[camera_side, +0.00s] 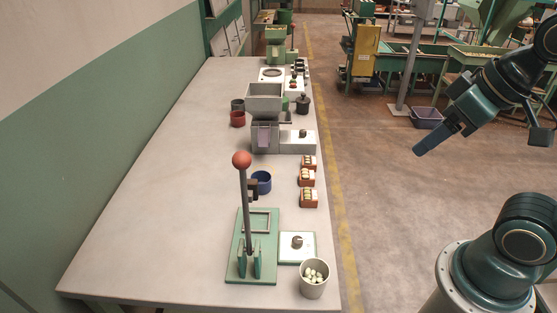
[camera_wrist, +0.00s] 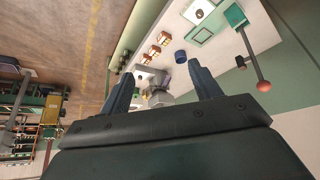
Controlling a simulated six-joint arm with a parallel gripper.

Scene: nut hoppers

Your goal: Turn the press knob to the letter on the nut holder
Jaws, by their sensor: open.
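The press is a green base plate (camera_side: 262,225) with an upright lever topped by a red ball (camera_side: 242,159), at the near end of the table. Its knob (camera_side: 296,241) sits on a pale square plate to the right of the base; the letters around it are too small to read. Three orange-brown nut holders (camera_side: 307,177) stand in a row behind it; I cannot read any letter on them. The holders also show in the wrist view (camera_wrist: 153,52), as does the red ball (camera_wrist: 264,86). My gripper (camera_side: 420,151) is open and empty, out over the floor right of the table.
A grey cup of pale nuts (camera_side: 313,279) stands at the near right table corner. A blue cup (camera_side: 261,182) stands behind the press. A grey hopper machine (camera_side: 265,105) and a red cup (camera_side: 237,118) are farther back. The table's left side (camera_side: 150,200) is clear.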

